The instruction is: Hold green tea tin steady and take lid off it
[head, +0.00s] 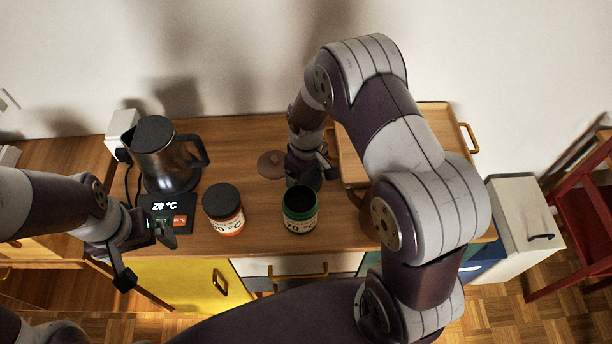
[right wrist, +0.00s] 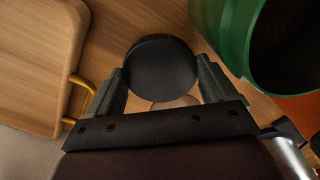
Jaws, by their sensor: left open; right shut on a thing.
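The green tea tin (head: 300,222) stands upright and open on the wooden counter, its dark inside showing. It also shows at the upper right of the right wrist view (right wrist: 234,50). My right gripper (head: 304,182) is just behind the tin, shut on the black round lid (right wrist: 160,68), which sits between its two fingers in the right wrist view. The lid is apart from the tin. In the head view the lid is mostly hidden by the gripper. My left gripper (head: 147,258) is open and empty at the counter's front left, apart from the tin.
An orange-labelled tin (head: 225,220) with a black lid stands left of the green tin. A dark kettle (head: 168,165) stands behind a 20 °C display (head: 166,207). A brown disc (head: 271,163) lies left of my right gripper. A wooden board (right wrist: 40,60) lies to its right.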

